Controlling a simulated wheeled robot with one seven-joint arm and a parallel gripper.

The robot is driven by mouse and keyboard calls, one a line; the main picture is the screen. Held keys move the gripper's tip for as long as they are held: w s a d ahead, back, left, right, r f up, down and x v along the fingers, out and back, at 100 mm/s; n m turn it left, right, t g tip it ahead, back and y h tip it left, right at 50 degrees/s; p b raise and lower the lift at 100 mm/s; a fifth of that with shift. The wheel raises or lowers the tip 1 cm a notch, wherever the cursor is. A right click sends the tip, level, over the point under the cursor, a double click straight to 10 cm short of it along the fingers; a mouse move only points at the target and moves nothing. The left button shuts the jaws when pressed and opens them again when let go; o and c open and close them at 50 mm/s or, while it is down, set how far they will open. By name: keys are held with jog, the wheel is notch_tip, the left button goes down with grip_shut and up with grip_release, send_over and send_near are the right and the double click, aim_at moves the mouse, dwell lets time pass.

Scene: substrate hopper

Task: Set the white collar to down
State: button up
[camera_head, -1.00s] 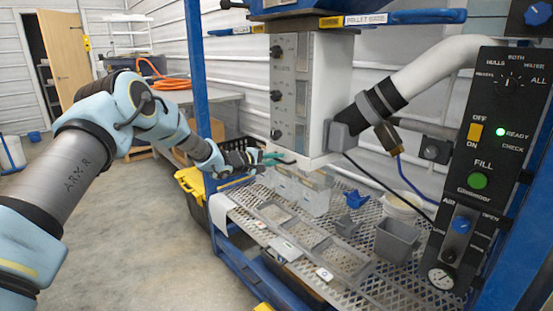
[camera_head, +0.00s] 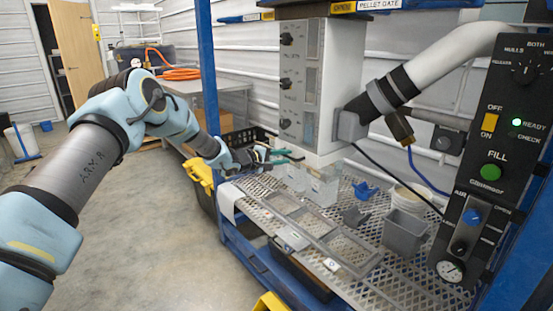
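I cannot pick out a white collar for certain. A white pipe (camera_head: 455,66) slopes down from the upper right, with dark grey bands (camera_head: 384,96) around it, into the lower side of the white hopper housing (camera_head: 342,75). My gripper (camera_head: 290,155) has teal fingers that look parted. It is beside the lower front of the hopper, above the mesh shelf, and appears empty. Whether it touches the hopper is not clear. Clear bins (camera_head: 322,190) stand under the hopper, just below my gripper.
A black control panel (camera_head: 500,145) with a lit green READY lamp stands at the right. A grey bin (camera_head: 404,232), white tub (camera_head: 411,198) and blue scoop (camera_head: 364,190) sit on the mesh shelf (camera_head: 383,279). A blue post (camera_head: 207,70) stands behind my arm. Floor at lower left is clear.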

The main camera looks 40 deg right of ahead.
jog(key=b+v, duration=0.2)
jog(key=v, duration=0.8)
jog(key=shift+a, duration=0.2)
jog(key=w+a+r+t+y, duration=0.1)
jog(key=w+a+t+y, duration=0.2)
jog(key=w+a, duration=0.35)
jog(key=w+a+t+y, duration=0.2)
jog(key=w+a+t, duration=0.1)
jog(key=a, duration=0.7)
jog(key=w+a+t+y, duration=0.1)
jog(key=a+y, duration=0.5)
jog(key=a, duration=1.2)
jog(key=s+a+r+g+y, duration=0.15)
jog(key=s+a, duration=0.25)
jog(key=a, duration=0.4)
jog(key=s+a+y, duration=0.2)
jog(key=s+a, duration=0.2)
jog(key=a, duration=0.4)
jog(key=s+a+g, duration=0.3)
jog(key=s+a, duration=0.5)
jog(key=s, duration=0.5)
jog(key=shift+f+m+y+p, duration=0.2)
jog(key=shift+m+y+p, duration=0.1)
jog(key=shift+y+p, duration=0.15)
